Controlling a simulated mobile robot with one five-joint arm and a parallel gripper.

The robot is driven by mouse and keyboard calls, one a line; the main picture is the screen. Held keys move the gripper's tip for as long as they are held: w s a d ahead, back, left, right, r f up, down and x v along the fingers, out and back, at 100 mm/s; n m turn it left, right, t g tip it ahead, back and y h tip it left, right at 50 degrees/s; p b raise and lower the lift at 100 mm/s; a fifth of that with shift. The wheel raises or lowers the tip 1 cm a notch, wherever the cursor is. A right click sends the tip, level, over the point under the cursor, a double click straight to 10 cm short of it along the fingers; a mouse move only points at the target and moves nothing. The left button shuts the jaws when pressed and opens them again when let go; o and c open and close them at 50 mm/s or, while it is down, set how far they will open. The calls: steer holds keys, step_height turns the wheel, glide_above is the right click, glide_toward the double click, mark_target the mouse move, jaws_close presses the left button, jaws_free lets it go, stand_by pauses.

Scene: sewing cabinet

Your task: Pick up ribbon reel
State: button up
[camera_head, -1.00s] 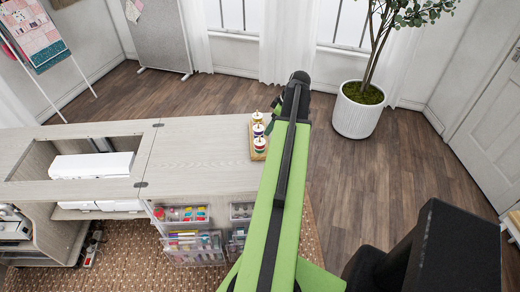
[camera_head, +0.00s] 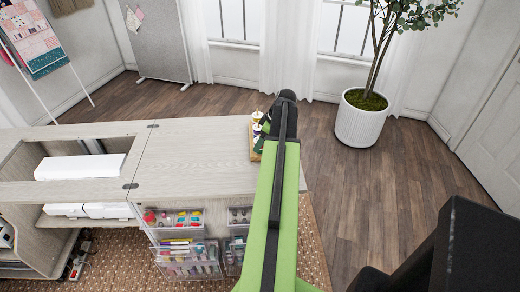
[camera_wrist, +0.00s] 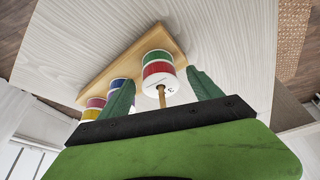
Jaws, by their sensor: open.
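A ribbon reel (camera_wrist: 159,68) with green, red and white bands sits on a wooden peg stand (camera_wrist: 95,78) in the wrist view. My gripper (camera_wrist: 160,79) is open, with one green finger on each side of this reel's near end. I cannot tell whether either finger touches it. A blue and yellow reel (camera_wrist: 117,84) and a yellow and magenta reel (camera_wrist: 95,103) stand along the same board, partly hidden by the left finger. In the head view, the reels (camera_head: 257,117) are at the right end of the cabinet top, partly hidden by my arm.
The pale cabinet top (camera_head: 190,165) is clear left of the stand. A white sewing machine (camera_head: 80,167) sits in its opening further left. Clear drawers (camera_head: 185,260) with sewing supplies hang at the front. A potted plant (camera_head: 358,122) stands on the floor behind right.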

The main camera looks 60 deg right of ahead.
steer(key=shift+r, duration=0.15)
steer(key=shift+c, duration=0.3)
steer(key=c, duration=1.4)
steer(key=shift+o, duration=0.2)
step_height(320, 180, up, 10)
steer(key=p, duration=1)
